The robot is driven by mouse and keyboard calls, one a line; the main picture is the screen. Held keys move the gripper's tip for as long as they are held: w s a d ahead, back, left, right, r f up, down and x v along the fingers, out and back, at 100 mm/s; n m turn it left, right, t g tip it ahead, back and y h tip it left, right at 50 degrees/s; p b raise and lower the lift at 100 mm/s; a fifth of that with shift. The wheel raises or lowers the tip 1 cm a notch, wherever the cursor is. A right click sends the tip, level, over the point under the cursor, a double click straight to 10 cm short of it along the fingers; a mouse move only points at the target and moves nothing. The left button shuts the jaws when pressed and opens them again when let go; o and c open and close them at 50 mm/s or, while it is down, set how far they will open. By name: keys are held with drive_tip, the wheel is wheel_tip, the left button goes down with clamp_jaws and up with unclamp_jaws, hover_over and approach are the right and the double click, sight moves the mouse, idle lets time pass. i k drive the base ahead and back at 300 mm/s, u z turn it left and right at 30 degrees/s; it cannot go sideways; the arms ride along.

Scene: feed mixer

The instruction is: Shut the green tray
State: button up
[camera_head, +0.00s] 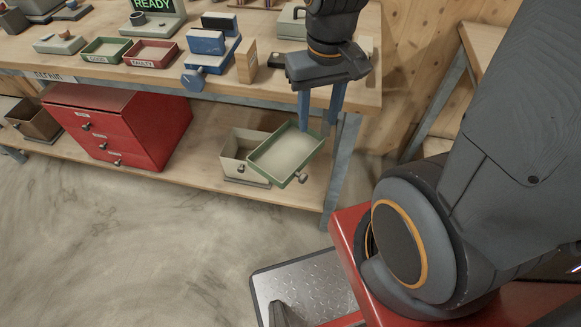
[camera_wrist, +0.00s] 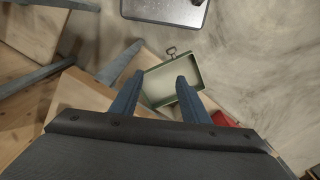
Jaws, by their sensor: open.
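The green tray (camera_head: 285,153) is a shallow pale-floored tray with a green rim and a small knob on its front. In the head view it sits at the right of the lower shelf and appears drawn out toward the shelf's front edge. It looks empty. In the wrist view the green tray (camera_wrist: 168,82) lies beyond the fingers, with a ring-like handle on its far side. My gripper (camera_head: 319,118) is open and points down above the tray's back right part. Its two blue fingers also show in the wrist view (camera_wrist: 159,78). I cannot tell whether a finger touches the tray.
A beige bin (camera_head: 235,151) with a knob stands left of the tray. A red drawer cabinet (camera_head: 150,125) is farther left on the shelf. The workbench top (camera_head: 210,85) overhangs the shelf, and a grey table leg (camera_head: 343,160) stands close right of the tray. Floor in front is clear.

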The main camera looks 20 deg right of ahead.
sight(281, 158)
drive_tip(key=z, duration=2.05)
drive_tip(key=k, duration=1.05)
drive_tip(key=u, duration=2.1)
